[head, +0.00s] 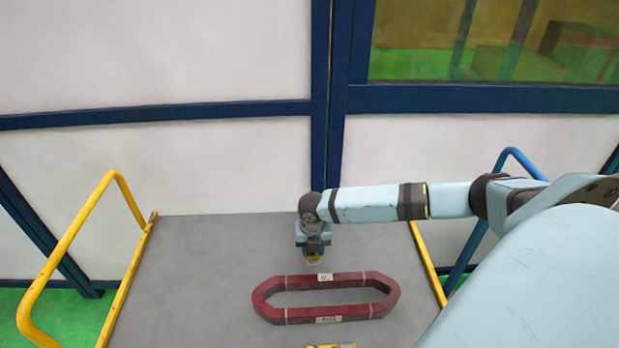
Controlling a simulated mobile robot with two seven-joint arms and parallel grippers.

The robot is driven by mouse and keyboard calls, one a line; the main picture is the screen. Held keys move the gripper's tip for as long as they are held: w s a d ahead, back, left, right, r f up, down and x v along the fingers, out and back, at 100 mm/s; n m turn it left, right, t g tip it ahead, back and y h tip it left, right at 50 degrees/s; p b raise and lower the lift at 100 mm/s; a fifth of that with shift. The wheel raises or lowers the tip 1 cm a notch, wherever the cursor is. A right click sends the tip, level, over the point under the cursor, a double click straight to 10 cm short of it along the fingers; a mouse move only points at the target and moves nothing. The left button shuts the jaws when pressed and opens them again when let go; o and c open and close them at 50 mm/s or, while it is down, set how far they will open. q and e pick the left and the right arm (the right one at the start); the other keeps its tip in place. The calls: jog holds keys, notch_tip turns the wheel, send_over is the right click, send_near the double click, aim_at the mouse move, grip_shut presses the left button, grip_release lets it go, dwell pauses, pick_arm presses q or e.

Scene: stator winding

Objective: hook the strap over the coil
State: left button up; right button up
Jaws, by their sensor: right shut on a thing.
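The coil (378,310) is a dark red, elongated ring with pale bands and white labels, lying flat on the grey platform. My right gripper (313,259) points down just behind the coil's far side, near its upper label. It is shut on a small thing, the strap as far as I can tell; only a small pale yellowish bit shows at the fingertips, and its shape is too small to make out. I cannot tell whether it touches the coil. My left gripper is not in view.
The grey platform (200,265) has yellow rails at left (68,245) and right (428,262). A blue rail (480,230) stands beyond the right one. A yellow object (330,346) is cut off at the bottom edge. The platform left of the coil is clear.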

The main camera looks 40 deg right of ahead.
jog(key=shift+s+a+p, duration=1.25)
jog(key=shift+s+a, duration=0.15)
jog(key=shift+s, duration=0.2)
jog(key=shift+s+a, duration=0.15)
jog(key=shift+s, duration=0.1)
jog(key=shift+s+a+r+p, duration=0.1)
jog(key=shift+s+a+p, duration=0.65)
jog(key=shift+s+p, duration=0.1)
jog(key=shift+s+a+p, duration=0.8)
jog(key=shift+s+a, duration=0.15)
jog(key=shift+s, duration=0.2)
jog(key=shift+s+a+p, duration=0.8)
jog(key=shift+s+a, duration=0.15)
jog(key=shift+s, duration=0.15)
jog(key=shift+s+a+p, duration=0.35)
jog(key=shift+s+a, duration=0.55)
jog(key=shift+s, duration=0.2)
jog(key=shift+s+a, duration=1.15)
jog(key=shift+s, duration=0.2)
jog(key=shift+s+a, duration=1.1)
jog(key=shift+s, duration=0.2)
jog(key=o, duration=1.7)
jog(key=shift+c, duration=0.2)
